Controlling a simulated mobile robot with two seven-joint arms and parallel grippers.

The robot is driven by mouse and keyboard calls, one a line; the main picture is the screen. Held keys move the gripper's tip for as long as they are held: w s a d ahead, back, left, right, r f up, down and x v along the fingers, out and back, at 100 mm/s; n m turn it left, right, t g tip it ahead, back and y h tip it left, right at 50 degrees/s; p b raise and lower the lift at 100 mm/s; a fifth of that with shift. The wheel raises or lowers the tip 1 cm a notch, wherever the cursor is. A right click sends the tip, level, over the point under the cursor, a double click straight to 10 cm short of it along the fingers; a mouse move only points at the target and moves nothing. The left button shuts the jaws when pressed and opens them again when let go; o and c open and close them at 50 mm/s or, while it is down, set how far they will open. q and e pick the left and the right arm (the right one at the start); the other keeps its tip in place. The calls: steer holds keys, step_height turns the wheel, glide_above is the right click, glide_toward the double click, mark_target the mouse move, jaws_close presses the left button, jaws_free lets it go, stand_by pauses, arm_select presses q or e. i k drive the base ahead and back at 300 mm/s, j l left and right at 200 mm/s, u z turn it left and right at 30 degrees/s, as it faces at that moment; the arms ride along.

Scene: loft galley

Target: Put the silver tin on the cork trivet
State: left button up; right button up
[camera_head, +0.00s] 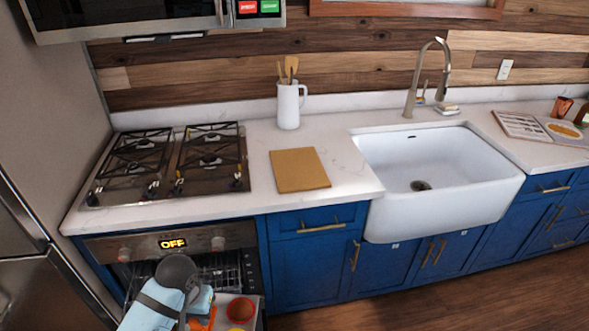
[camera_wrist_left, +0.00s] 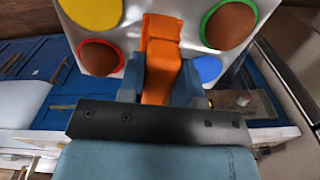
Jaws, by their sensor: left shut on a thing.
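The silver tin (camera_head: 222,300) is at the bottom of the head view, in front of the oven and cut off by the frame edge. It holds round brown items in coloured cups and also shows in the left wrist view (camera_wrist_left: 135,75). My left gripper (camera_wrist_left: 160,88) is shut on the tin at an orange grip piece (camera_wrist_left: 161,55). In the head view the left gripper (camera_head: 203,315) is partly hidden by its own wrist. The cork trivet (camera_head: 299,170), a flat tan square, lies bare on the white counter between stove and sink. My right gripper is not in view.
The oven (camera_head: 172,246) stands open with its rack showing, and its display reads OFF. A gas cooktop (camera_head: 170,162) is left of the trivet. A white utensil jug (camera_head: 289,106) stands behind it. The white sink (camera_head: 437,185) is to the right.

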mark_target(301, 175)
steer(key=i+l+u, duration=0.1)
steer(key=l, duration=0.3)
steer(key=i+l, duration=0.25)
steer(key=l, duration=0.15)
steer(key=i+l+u, duration=0.15)
steer(key=l, duration=0.25)
steer(key=i+l+u, duration=0.1)
steer(key=l, duration=0.35)
steer(key=i+l, duration=0.15)
steer(key=l, duration=0.25)
steer(key=i+l+u, duration=0.15)
steer(key=l, duration=0.3)
steer(key=i+l+u, duration=0.1)
steer(key=l, duration=0.35)
